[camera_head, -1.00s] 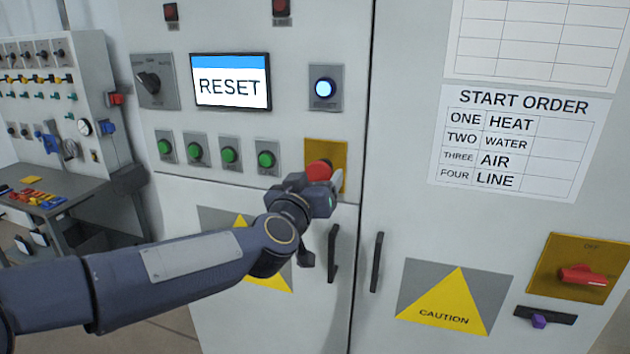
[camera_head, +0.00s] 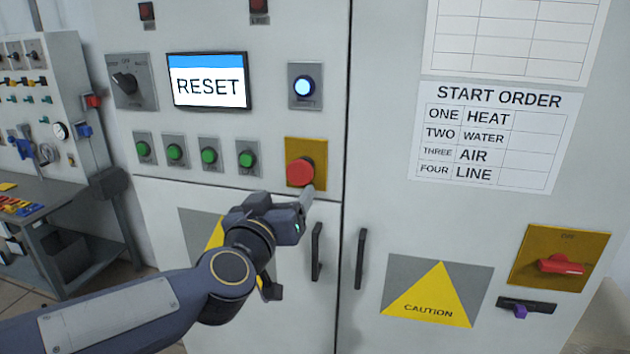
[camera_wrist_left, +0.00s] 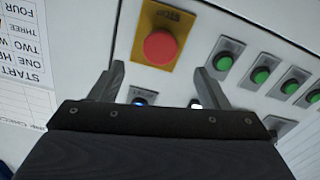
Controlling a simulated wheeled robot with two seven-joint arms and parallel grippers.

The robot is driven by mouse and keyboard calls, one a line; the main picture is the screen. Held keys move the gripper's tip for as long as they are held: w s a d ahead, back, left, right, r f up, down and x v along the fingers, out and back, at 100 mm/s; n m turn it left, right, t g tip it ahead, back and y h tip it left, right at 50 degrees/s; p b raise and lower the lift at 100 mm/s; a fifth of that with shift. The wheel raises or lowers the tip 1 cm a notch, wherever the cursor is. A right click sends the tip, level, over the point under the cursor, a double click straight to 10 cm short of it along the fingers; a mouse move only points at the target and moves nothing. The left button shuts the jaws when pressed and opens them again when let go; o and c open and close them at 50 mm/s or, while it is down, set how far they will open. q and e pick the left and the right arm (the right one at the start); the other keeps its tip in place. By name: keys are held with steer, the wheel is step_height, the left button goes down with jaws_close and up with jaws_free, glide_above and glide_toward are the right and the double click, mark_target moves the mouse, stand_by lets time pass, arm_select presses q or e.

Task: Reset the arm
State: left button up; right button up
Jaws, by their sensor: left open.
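My left gripper (camera_head: 304,203) is in front of the grey cabinet (camera_head: 320,30), just below the red mushroom button (camera_head: 300,171) on its yellow plate. In the left wrist view the fingers of my left gripper (camera_wrist_left: 160,85) are spread apart with nothing between them. The red button (camera_wrist_left: 160,47) lies beyond the fingertips there, under the word STOP. A screen (camera_head: 208,82) on the cabinet reads RESET. A lit blue-white button (camera_head: 303,87) sits to the right of the screen. My right gripper is not in view.
Several green buttons (camera_head: 209,156) line the cabinet below the screen. Two black door handles (camera_head: 361,258) stick out near my gripper. A red switch (camera_head: 560,265) is at the right. A workbench (camera_head: 60,205) with coloured parts stands at the left.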

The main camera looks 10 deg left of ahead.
arm_select(q)
steer(key=s+a+f+g+h, duration=0.3)
steer(key=s+f+g, duration=0.9)
steer(key=s+f, duration=1)
steer(key=s, duration=0.3)
steer(key=shift+s+a+f, duration=0.15)
steer(key=shift+s+f, duration=0.05)
steer(key=shift+f, duration=0.15)
steer(key=shift+m, duration=0.3)
steer(key=shift+c, duration=0.2)
